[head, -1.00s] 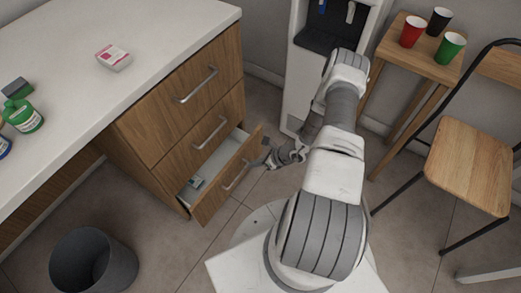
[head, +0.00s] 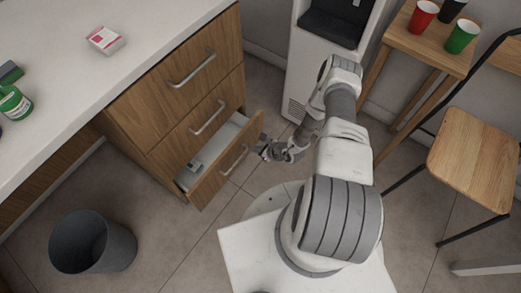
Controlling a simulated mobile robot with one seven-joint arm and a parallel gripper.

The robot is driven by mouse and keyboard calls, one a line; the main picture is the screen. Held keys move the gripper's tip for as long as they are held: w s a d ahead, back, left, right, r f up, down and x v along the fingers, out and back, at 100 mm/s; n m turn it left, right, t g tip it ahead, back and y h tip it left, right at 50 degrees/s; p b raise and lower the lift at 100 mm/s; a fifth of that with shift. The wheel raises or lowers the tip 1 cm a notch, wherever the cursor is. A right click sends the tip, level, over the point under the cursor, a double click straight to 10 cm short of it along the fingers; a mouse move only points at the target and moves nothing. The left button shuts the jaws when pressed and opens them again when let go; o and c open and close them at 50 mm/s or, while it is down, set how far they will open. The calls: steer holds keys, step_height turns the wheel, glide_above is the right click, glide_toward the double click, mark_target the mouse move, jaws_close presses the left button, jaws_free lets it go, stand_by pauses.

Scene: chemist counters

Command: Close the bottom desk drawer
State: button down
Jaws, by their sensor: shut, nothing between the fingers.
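The bottom desk drawer (head: 222,172) is pulled partly out of the wooden desk (head: 160,100). Its front panel carries a metal bar handle (head: 234,160). A small pale item (head: 194,166) lies inside the drawer. My gripper (head: 264,147) is shut and empty, close to the outer face of the drawer front, near its far right end. I cannot tell whether it touches the panel. The two drawers above are closed.
A dark waste bin (head: 92,243) stands on the floor at lower left. A white water dispenser (head: 320,75) stands behind my arm. A small wooden table with cups (head: 430,48) and a wooden chair (head: 474,160) are at right.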

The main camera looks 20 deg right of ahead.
mark_target(237, 143)
steer(key=w+a, duration=0.1)
steer(key=w+a+f+b, duration=0.1)
steer(key=w+a+f, duration=0.1)
steer(key=w, duration=0.1)
steer(key=shift+w+f+b, duration=0.1)
steer(key=shift+f+b, duration=0.05)
steer(key=shift+b, duration=0.15)
steer(key=shift+w+a, duration=0.35)
steer(key=shift+w, duration=0.15)
